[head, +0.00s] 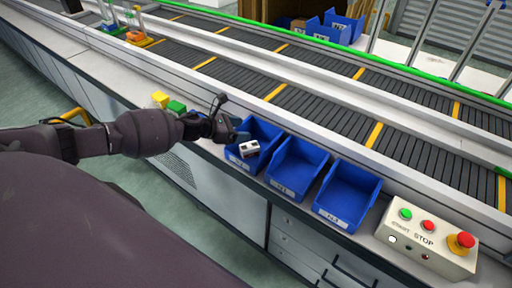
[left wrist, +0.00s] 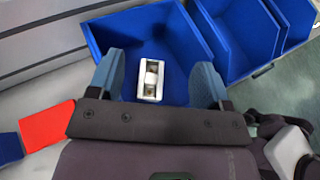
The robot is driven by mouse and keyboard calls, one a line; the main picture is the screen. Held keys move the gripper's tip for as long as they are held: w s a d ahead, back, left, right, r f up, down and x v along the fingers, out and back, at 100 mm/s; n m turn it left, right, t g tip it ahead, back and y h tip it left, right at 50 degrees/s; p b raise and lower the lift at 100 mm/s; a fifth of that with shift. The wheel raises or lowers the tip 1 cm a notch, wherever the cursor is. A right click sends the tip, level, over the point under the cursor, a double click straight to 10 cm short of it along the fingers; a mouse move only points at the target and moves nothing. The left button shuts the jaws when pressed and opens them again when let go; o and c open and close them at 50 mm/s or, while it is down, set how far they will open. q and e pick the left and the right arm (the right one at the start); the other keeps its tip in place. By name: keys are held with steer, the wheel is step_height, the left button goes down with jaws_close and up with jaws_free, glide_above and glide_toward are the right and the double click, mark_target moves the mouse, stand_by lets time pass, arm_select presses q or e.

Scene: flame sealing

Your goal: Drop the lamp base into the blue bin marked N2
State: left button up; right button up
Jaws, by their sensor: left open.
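The lamp base (head: 249,148), a small white block with a metallic middle, is at the front of the left blue bin (head: 263,132). In the left wrist view the lamp base (left wrist: 151,79) shows against the blue inside of that bin. I cannot tell whether it rests on the bin floor. My left gripper (head: 238,135) is over this bin, its two blue-grey fingers (left wrist: 158,80) open and apart from the lamp base. The middle bin (head: 297,168), labelled N.2, looks empty. My right gripper is not in view.
The right bin (head: 346,193) looks empty. A control box (head: 428,236) with start and stop buttons stands at the right. Yellow and green blocks (head: 176,106) lie left of the bins. The conveyor (head: 320,117) runs behind them.

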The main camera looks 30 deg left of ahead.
arm_select(q)
steer(key=v, duration=1)
steer(key=shift+s+r+n, duration=0.1)
steer(key=shift+r+n, duration=0.05)
steer(key=shift+n, duration=0.15)
steer(key=s+d+f+n+t+y, duration=0.1)
steer(key=d+f+n+t+y, duration=0.15)
steer(key=n, duration=1.05)
steer(key=s+d+f+n+t+y, duration=0.15)
steer(key=d+n, duration=0.25)
steer(key=n, duration=0.8)
steer(key=s+d+f+n+g+y, duration=0.1)
steer(key=s+d+f+n, duration=0.3)
steer(key=s+n, duration=0.4)
steer(key=s+d+f+n+g+y, duration=0.2)
steer(key=s+d+f+n+y, duration=0.1)
steer(key=s+d+f+n, duration=0.2)
steer(key=s+d+n, duration=0.2)
steer(key=s+n, duration=0.1)
steer(key=s, duration=0.1)
steer(key=shift+s+f+n+g, duration=0.15)
steer(key=shift+f+n+g, duration=0.15)
